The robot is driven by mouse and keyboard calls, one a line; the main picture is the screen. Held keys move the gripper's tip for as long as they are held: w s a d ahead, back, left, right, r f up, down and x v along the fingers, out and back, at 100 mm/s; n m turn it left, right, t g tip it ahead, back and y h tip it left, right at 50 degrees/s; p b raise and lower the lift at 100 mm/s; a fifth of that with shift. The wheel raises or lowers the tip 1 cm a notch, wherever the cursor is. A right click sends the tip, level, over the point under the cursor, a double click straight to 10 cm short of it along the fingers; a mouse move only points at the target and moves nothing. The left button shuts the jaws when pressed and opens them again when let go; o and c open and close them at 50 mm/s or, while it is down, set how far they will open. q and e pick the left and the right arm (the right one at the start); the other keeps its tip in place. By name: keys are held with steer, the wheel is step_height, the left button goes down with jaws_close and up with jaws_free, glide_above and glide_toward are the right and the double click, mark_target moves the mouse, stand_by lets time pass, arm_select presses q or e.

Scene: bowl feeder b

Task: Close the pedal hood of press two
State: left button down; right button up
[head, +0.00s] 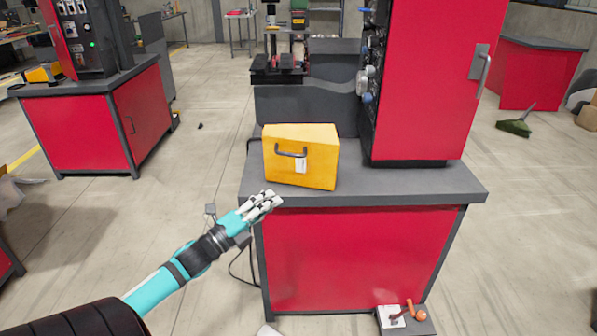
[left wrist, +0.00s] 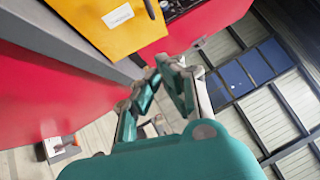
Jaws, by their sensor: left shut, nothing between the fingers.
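A red and grey press station (head: 362,262) stands straight ahead; no number on it can be read. At its foot on the right is a small floor unit with a white plate (head: 392,317) and an orange-red lever part (head: 414,312). It looks like the pedal unit, but I cannot tell how its hood stands. It also shows small in the left wrist view (left wrist: 62,146). My left gripper (head: 270,199) is shut and empty by the front left corner of the bench top, well above and left of that unit. It also shows in the left wrist view (left wrist: 167,72). My right gripper is not in view.
A yellow box (head: 318,158) with a dark handle and white label sits on the bench top (head: 415,184), just beyond my left gripper. A tall red cabinet (head: 438,80) rises at right. Another red station (head: 72,133) stands at left. Floor between them is mostly clear.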

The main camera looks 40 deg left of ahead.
arm_select(q)
steer(key=a+p+x, duration=0.1)
steer(key=a+x, duration=0.2)
steer(key=x, duration=0.9)
steer(key=shift+w+r, duration=0.25)
steer(key=shift+w, duration=0.15)
